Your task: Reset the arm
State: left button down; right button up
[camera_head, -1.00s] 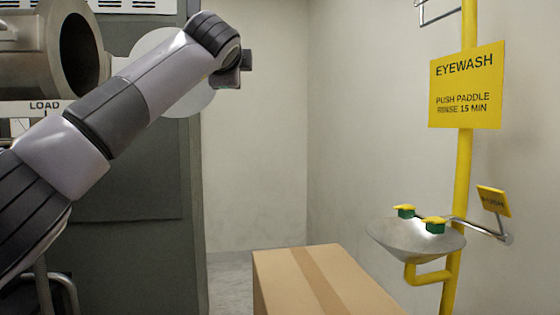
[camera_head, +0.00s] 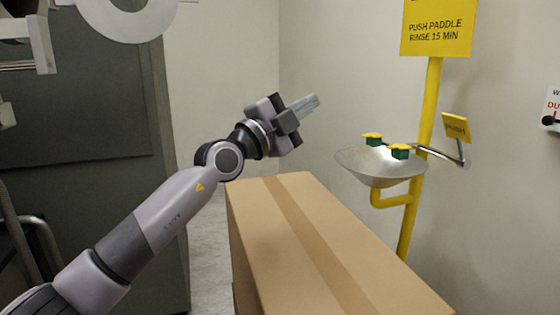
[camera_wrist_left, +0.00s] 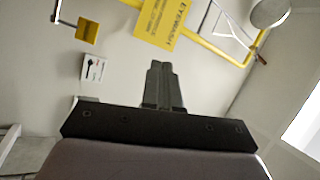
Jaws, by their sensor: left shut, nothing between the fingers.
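My left gripper (camera_head: 303,108) is above the far end of a cardboard box, its fingers pointing up and to the right. The fingers are together with nothing between them. My left arm comes in from the lower left and is bent at the wrist. In the left wrist view, the closed fingers of the left gripper (camera_wrist_left: 162,75) stand in front of the wall, apart from everything. My right gripper is in neither view.
The long cardboard box (camera_head: 275,235) fills the lower middle. An eyewash bowl (camera_head: 380,165) on a yellow pipe (camera_head: 421,155) stands at the right, with a yellow sign (camera_head: 437,28) above. A dark grey cabinet (camera_head: 85,160) is at the left. A strip of floor shows between cabinet and box.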

pick_arm(q)
jog(key=s+a+f+n+t+y, duration=0.1)
jog(key=s+a+f+n+y, duration=0.2)
jog(key=a+f+n+y, duration=0.5)
jog(key=s+a+f+n+t+y, duration=0.1)
jog(key=s+a+f+n+y, duration=0.35)
jog(key=a+f+n, duration=0.5)
jog(key=s+a+f+n+t+y, duration=0.1)
jog(key=s+a+f+n+y, duration=0.2)
jog(key=a+f+n+y, duration=0.6)
jog(key=s+a+f+m+g+h, duration=0.25)
jog(key=s+f+g, duration=0.55)
jog(key=s+f, duration=0.65)
jog(key=s+d+f+m+g+h, duration=0.1)
jog(key=s+f+g, duration=0.2)
jog(key=s, duration=0.5)
jog(key=s+f+m+g+h, duration=0.1)
jog(key=s+f+g+h, duration=0.15)
jog(key=s, duration=0.65)
jog(key=w+d+f+t+h+p, duration=0.1)
jog(key=w+d+f+t+p, duration=0.2)
jog(key=w+f+t+p, duration=0.1)
jog(key=shift+w+f+m+t+p, duration=0.2)
jog(key=shift+w+m+t+p, duration=0.35)
jog(key=shift+w+t, duration=0.9)
jog(key=shift+w+d, duration=0.1)
jog(key=shift+w, duration=0.1)
